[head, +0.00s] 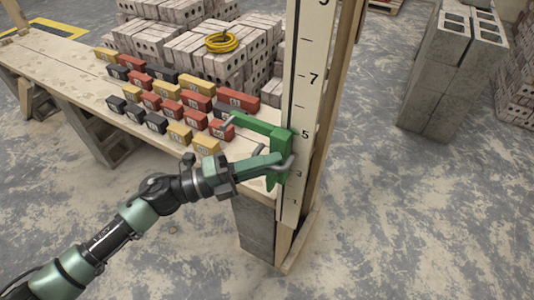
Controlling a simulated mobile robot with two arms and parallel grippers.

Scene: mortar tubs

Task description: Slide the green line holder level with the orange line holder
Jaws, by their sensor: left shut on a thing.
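The green line holder (279,143) sits on the left edge of a tall upright board (308,90) marked with odd numbers from 1 at the bottom upward. Its top is about level with the 5 and its lower end is a little below the 3. A green arm of it reaches left over the bench. My left gripper (286,163) is shut on the holder's lower part, with a grey finger curving in front of it. I cannot make out the orange line holder. My right gripper is not in view.
A wooden bench (68,75) carries rows of small red, yellow and dark labelled blocks (170,107). Brick stacks with a yellow coil (222,42) stand behind. Grey blocks (450,70) stand at the right. The floor right of the board is clear.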

